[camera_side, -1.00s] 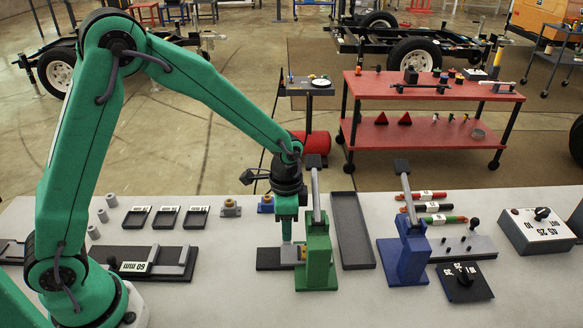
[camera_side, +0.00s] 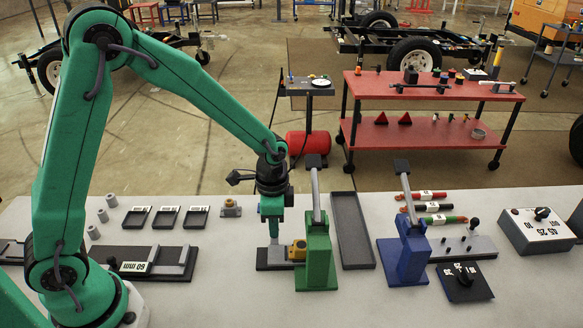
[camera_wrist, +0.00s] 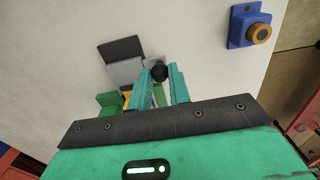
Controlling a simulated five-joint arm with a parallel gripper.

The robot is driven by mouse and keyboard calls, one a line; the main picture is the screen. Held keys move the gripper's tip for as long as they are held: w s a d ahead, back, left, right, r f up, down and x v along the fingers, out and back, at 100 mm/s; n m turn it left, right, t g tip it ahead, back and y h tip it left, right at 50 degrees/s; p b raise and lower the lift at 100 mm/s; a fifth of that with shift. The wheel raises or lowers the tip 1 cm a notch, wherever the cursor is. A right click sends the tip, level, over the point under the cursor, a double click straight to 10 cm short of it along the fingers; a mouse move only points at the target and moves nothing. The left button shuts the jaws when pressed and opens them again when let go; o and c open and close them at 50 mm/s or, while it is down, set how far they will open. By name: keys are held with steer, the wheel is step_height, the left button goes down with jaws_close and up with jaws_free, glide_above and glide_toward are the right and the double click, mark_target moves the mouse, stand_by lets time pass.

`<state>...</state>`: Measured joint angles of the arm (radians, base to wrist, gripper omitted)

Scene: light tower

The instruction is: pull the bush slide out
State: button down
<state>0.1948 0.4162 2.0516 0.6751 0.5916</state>
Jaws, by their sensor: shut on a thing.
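My gripper (camera_side: 273,238) points down over the dark base plate (camera_side: 265,264), just left of the green press (camera_side: 317,262). In the wrist view my gripper's two fingers (camera_wrist: 164,72) are closed about the black knob (camera_wrist: 158,73) of the bush slide. The slide's grey body (camera_wrist: 125,71) shows beside the fingers, next to the dark plate (camera_wrist: 121,48). A yellow block (camera_side: 297,250) sits against the left side of the green press. The fingers partly hide the slide and the yellow block in the wrist view.
A long grey tray (camera_side: 352,232) and a blue press (camera_side: 405,255) stand to the right. An orange-topped bush holder (camera_side: 231,208) and several black trays (camera_side: 167,217) are to the left. A blue holder (camera_wrist: 248,28) shows in the wrist view.

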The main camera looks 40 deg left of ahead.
steer(key=s+a, duration=0.4)
steer(key=shift+s+a, duration=0.15)
steer(key=shift+a, duration=0.05)
steer(key=c, duration=1.3)
jaws_free()
steer(key=shift+r, duration=0.1)
step_height(320, 180, up, 8)
steer(key=shift+f, duration=0.2)
